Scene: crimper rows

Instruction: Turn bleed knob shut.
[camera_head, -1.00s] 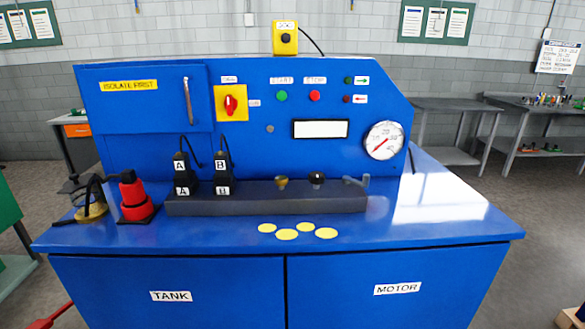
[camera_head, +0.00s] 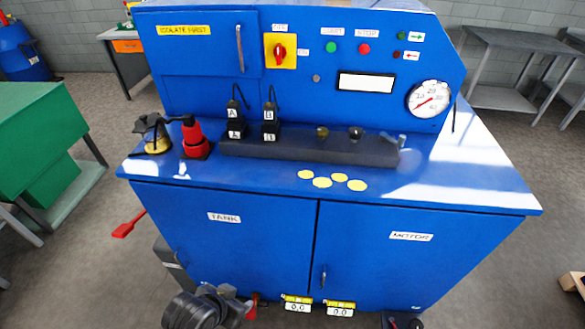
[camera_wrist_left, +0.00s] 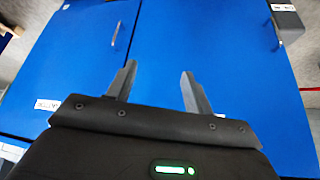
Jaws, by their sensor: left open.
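A dark manifold block (camera_head: 300,149) lies on the blue bench. It carries a brass knob (camera_head: 322,132), a black knob (camera_head: 355,133) and a grey lever (camera_head: 393,138) at its right end. I cannot tell from any marking which one is the bleed knob. My left gripper is at the lower left of the head view, mostly behind my dark wrist, below the bench top and well away from the knobs. In the left wrist view its two fingers (camera_wrist_left: 157,87) are apart and empty, in front of blue cabinet doors (camera_wrist_left: 165,40).
Black plugs (camera_head: 269,122) stand at the block's left, beside a red bottle-like item (camera_head: 194,140). Yellow discs (camera_head: 322,183) lie in front of the block. A gauge (camera_head: 428,99) is on the panel. The bench top's right side (camera_head: 470,170) is clear.

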